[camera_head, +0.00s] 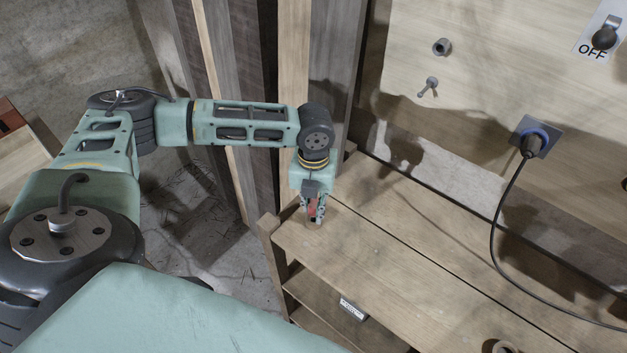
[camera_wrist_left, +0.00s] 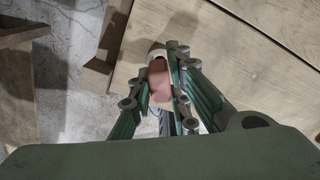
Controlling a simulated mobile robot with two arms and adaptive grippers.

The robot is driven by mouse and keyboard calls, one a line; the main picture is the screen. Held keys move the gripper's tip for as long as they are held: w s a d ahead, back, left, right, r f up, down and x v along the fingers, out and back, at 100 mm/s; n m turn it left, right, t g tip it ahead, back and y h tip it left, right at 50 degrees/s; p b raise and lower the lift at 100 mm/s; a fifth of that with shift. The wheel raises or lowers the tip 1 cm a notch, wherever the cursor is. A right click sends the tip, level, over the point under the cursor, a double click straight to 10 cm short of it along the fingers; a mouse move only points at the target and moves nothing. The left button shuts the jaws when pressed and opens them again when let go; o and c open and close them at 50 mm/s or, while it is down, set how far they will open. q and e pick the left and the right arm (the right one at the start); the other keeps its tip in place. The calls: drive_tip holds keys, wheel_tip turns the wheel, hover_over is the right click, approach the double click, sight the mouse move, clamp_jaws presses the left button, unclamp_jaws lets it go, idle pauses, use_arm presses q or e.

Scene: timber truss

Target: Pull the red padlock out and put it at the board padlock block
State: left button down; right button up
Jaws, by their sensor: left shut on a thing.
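My left gripper (camera_head: 313,212) is over the left end of the wooden bench, pointing down, with its fingers shut on the red padlock (camera_head: 312,206). In the left wrist view the padlock (camera_wrist_left: 160,80) shows as a pinkish-red body between the fingers of the gripper (camera_wrist_left: 160,88). A small brownish, light-rimmed piece (camera_wrist_left: 157,50) shows just beyond it; I cannot tell whether the two are joined. Whether the padlock touches the bench is unclear. I cannot pick out the padlock block on the board (camera_head: 460,85) for certain. My right gripper is not in view.
Upright timbers (camera_head: 235,70) stand behind my arm.

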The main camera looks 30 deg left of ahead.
sight(313, 211)
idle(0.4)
use_arm(q)
drive_tip(key=shift+p, duration=0.55)
drive_tip(key=shift+f, duration=0.3)
drive_tip(key=shift+f+b, duration=0.5)
drive_tip(key=shift+f, duration=0.9)
drive_tip(key=c, duration=1.6)
unclamp_jaws()
wheel_tip(313, 211, up, 12)
drive_tip(key=shift+f, duration=0.1)
